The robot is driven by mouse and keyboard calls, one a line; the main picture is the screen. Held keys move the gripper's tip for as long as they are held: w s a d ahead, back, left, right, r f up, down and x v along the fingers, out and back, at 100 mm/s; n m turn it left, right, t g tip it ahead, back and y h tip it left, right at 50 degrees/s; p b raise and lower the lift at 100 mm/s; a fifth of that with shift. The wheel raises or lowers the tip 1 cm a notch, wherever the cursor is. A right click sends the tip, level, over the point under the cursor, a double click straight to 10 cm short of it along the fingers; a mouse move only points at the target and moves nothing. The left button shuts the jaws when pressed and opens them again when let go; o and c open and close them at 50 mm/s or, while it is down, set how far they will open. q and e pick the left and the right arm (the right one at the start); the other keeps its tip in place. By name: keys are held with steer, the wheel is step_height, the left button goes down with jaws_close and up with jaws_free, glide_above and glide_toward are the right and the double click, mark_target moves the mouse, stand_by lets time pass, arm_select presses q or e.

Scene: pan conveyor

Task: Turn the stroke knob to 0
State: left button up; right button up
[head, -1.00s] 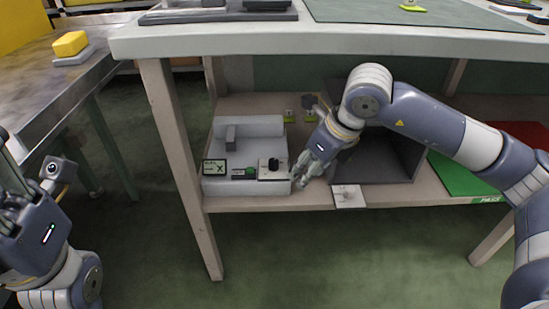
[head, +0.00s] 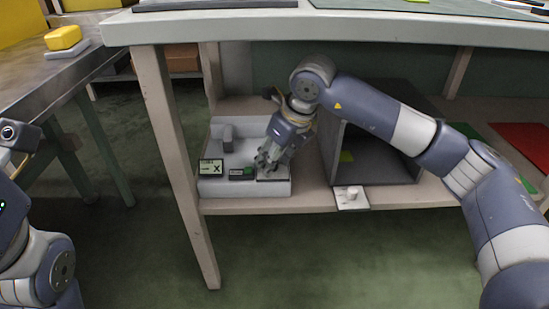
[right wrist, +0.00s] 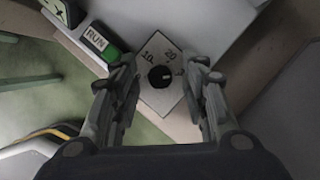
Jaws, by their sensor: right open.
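The stroke knob (right wrist: 160,77) is a black round knob on a white dial plate (right wrist: 150,101) with the numbers 10 and 20 readable; another mark at its right is partly hidden. In the right wrist view it lies between and beyond the two fingers of my right gripper (right wrist: 160,100), which is open and empty. In the head view my right gripper (head: 268,164) is over the right front of the white machine (head: 217,187) on the shelf, hiding the knob. My left gripper is not clearly visible; only part of my left arm shows at the left edge.
A green RUN switch (right wrist: 112,54) sits left of the dial, also seen in the head view (head: 243,173). A panel marked X (head: 211,167) is farther left. A grey open box (head: 372,185) stands right of the machine. The tabletop (head: 300,28) overhangs the shelf.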

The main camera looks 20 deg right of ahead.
steer(key=shift+c, duration=0.6)
jaws_close()
